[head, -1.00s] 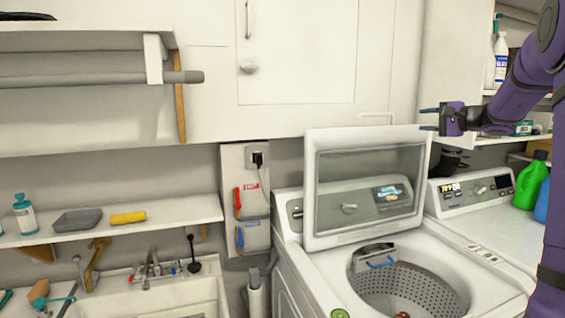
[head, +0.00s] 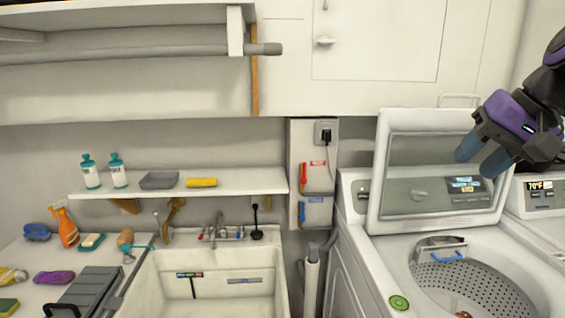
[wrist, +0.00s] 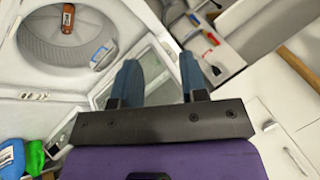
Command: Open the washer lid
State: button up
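The washer (head: 385,272) stands at the right in the head view. Its lid (head: 440,165), a white frame with a dark glass panel, stands raised and nearly upright at the back of the top. The round drum (head: 470,285) with its perforated wall is exposed. My gripper (head: 482,158) is in front of the lid's upper right part in the head view. In the wrist view its two blue fingers (wrist: 160,80) are apart with nothing held between them. The lid (wrist: 130,50) is beyond the fingertips there, and the drum (wrist: 75,35) shows at upper left. Contact with the lid cannot be told.
A second machine (head: 540,205) stands right of the washer. A sink (head: 215,275) and a shelf (head: 235,182) with bottles are at the left. White cabinets (head: 380,45) hang above. A reddish-brown item (wrist: 68,18) lies in the drum.

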jog(key=s+f+n+h, duration=0.3)
jog(key=s+f+h, duration=0.15)
jog(key=s, duration=0.65)
jog(key=w+d+r+m+t+y, duration=0.15)
jog(key=w+r, duration=0.25)
jog(key=w, duration=0.5)
jog(key=w+d+r+m+t+y, duration=0.1)
jog(key=w+r+m+t+y, duration=0.15)
jog(key=w, duration=0.55)
jog(key=w+d+r+m+t+y, duration=0.1)
jog(key=w+d+r+m, duration=0.2)
jog(key=w, duration=0.6)
jog(key=m+t+h, duration=0.3)
jog(key=m+t, duration=0.2)
jog(key=m, duration=0.4)
send_near(463, 96)
jog(key=x, duration=1)
jog(key=shift+w, duration=0.4)
